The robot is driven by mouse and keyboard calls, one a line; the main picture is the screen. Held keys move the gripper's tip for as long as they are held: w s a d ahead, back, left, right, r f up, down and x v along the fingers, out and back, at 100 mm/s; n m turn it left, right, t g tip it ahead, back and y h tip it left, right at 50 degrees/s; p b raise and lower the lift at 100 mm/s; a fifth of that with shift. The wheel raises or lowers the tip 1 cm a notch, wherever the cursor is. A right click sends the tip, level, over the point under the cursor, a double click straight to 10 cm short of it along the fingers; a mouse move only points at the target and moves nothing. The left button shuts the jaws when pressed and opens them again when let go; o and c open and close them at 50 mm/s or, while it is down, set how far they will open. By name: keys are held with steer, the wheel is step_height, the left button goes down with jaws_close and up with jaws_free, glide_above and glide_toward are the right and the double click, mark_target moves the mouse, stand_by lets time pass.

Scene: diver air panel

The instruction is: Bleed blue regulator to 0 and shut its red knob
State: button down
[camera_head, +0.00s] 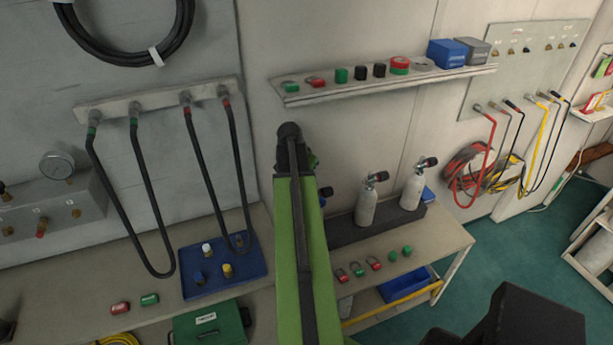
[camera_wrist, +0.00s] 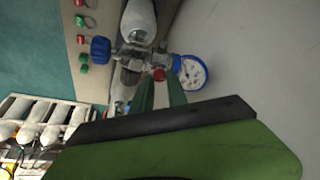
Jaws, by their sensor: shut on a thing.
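In the wrist view, the blue regulator (camera_wrist: 130,55) is fitted at the neck of a grey cylinder (camera_wrist: 138,20). It has a blue knob (camera_wrist: 100,49) on the left and a blue-rimmed gauge (camera_wrist: 193,71) with a white face on the right; its needle is too small to read. The red knob (camera_wrist: 159,75) sits between them. My gripper (camera_wrist: 160,84) has its two green fingers around the red knob and is shut on it. In the head view, my arm hides the gripper and most of this cylinder; a blue part (camera_head: 326,191) shows beside the arm.
Two more cylinders (camera_head: 367,206) stand in a black rack (camera_head: 345,236) right of my arm. Padlocks and tags (camera_head: 374,263) lie on the bench in front. A shelf (camera_head: 385,86) with small items hangs above. A blue tray (camera_head: 195,285) lies on the left bench.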

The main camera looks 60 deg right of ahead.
steer(key=shift+m, duration=0.6)
steer(key=c, duration=1.3)
jaws_free()
